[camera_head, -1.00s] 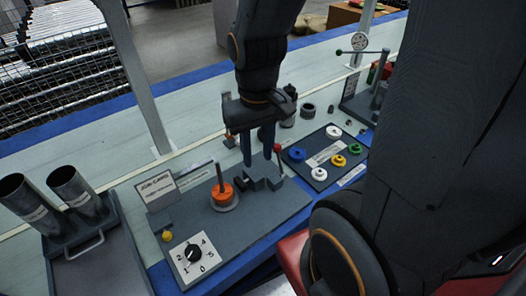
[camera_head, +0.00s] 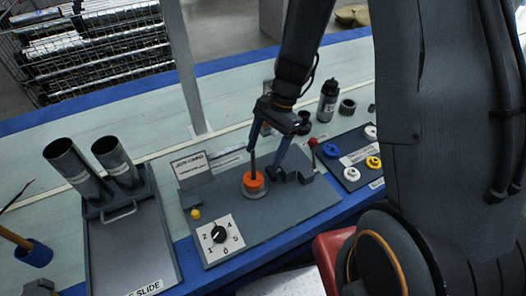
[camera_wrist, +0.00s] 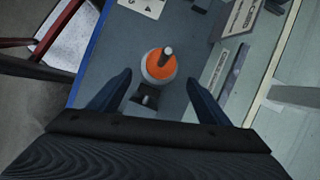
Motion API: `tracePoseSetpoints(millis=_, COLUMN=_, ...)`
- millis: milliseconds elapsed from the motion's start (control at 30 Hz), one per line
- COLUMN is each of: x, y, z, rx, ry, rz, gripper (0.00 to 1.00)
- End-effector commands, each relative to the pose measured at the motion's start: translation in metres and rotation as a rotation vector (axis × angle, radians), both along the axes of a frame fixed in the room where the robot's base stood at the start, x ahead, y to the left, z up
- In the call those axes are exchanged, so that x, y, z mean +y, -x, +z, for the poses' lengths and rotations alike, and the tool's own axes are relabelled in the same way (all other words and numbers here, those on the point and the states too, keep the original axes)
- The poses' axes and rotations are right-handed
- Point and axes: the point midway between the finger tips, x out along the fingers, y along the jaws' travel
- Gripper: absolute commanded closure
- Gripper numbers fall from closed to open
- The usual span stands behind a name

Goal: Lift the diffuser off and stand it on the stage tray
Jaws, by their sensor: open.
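An orange round piece (camera_head: 254,181) with a dark upright rod through it sits on a wider grey round base on the grey work board (camera_head: 300,205). It also shows in the wrist view (camera_wrist: 156,68). No readable label names the diffuser; I cannot tell whether the orange piece is it. My gripper (camera_head: 264,158) is open and empty, its blue fingers pointing down close to the rod and orange piece. In the wrist view, the piece lies between and slightly beyond my fingertips (camera_wrist: 159,76). A grey tray (camera_head: 133,245) at the left has two dark tubes at its back; its label is partly readable.
A numbered dial (camera_head: 218,236) and a yellow knob (camera_head: 195,213) are on the board's left part. A grey block and a red-topped lever (camera_head: 312,143) stand at its right. A dark panel (camera_head: 340,171) with coloured rings lies farther right. A bottle (camera_head: 328,100) stands behind.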

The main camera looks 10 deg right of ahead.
Motion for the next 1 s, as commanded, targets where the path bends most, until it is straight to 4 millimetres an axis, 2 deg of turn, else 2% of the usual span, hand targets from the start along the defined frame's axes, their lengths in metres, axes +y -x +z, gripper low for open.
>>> tracePoseSetpoints(millis=533, x=0.023, y=0.014, z=-0.062, rx=0.008, ry=-0.002, rz=-0.006, gripper=0.29)
tracePoseSetpoints(millis=700, x=0.026, y=0.015, z=-0.071, rx=0.007, ry=-0.002, rz=-0.007, gripper=0.29)
tracePoseSetpoints(millis=967, x=0.026, y=0.015, z=-0.072, rx=0.005, ry=-0.002, rz=-0.006, gripper=0.29)
tracePoseSetpoints(millis=1000, x=0.026, y=0.015, z=-0.072, rx=0.005, ry=-0.002, rz=-0.006, gripper=0.32)
